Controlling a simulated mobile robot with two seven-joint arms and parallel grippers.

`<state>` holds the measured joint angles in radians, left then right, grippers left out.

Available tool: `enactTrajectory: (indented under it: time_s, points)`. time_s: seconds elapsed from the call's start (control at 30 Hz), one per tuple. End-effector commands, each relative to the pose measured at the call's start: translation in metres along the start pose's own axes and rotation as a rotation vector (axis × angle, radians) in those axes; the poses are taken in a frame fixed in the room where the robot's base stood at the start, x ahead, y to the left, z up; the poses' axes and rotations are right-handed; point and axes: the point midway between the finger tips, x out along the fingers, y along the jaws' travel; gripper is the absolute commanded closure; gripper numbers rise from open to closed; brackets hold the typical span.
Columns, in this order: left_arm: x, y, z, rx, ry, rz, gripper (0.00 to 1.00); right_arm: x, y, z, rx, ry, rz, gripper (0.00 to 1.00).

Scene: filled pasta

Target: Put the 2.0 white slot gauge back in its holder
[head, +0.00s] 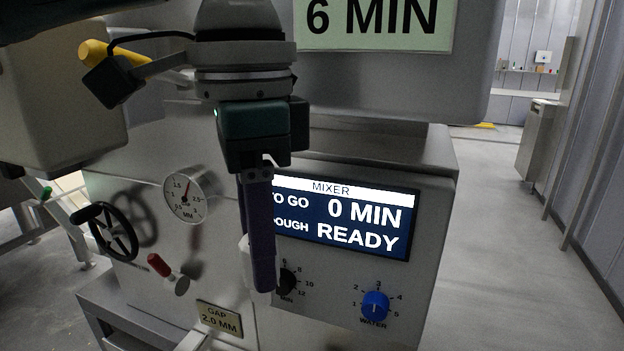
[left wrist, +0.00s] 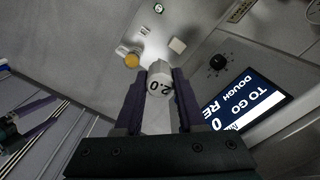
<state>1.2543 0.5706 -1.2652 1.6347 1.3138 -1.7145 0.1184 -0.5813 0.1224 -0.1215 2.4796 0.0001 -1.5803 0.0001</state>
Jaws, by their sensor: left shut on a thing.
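The white slot gauge (left wrist: 158,86) has a round end marked 2.0. In the left wrist view it sits between the two purple fingers of my left gripper (left wrist: 159,90), which is shut on it. In the head view my left gripper (head: 262,278) points down in front of the mixer's face, and a small white part of the gauge (head: 243,248) shows beside the fingers. The fingers hide most of it. I cannot clearly make out the holder. A yellow-orange round end (left wrist: 132,61) shows just beyond the gauge on the grey surface.
The mixer's screen (head: 345,217) reads 0 MIN, READY. Around it are a dial (head: 184,196), a black handwheel (head: 108,231), a red-handled lever (head: 159,265), a "GAP 2.0 MM" plate (head: 219,319) and a blue water knob (head: 375,305). Open floor lies to the right.

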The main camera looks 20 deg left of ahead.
Motion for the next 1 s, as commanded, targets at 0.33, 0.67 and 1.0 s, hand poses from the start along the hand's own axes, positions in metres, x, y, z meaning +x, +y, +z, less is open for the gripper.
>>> enactTrajectory:
  time_s: [0.33, 0.67, 1.0]
  points:
    - [0.169, 0.022, -0.018, 0.836, 0.0, 0.009, 1.0, 0.068, -0.004, 0.021, 0.006, 0.001, -0.003, 0.0]
    - [0.295, 0.057, -0.009, 1.539, 0.003, 0.004, 1.0, 0.111, -0.005, 0.035, 0.006, 0.001, -0.003, 0.0]
    - [0.326, 0.07, -0.002, 1.768, 0.0, -0.002, 1.0, 0.119, -0.004, 0.038, 0.003, 0.001, 0.0, 0.0]
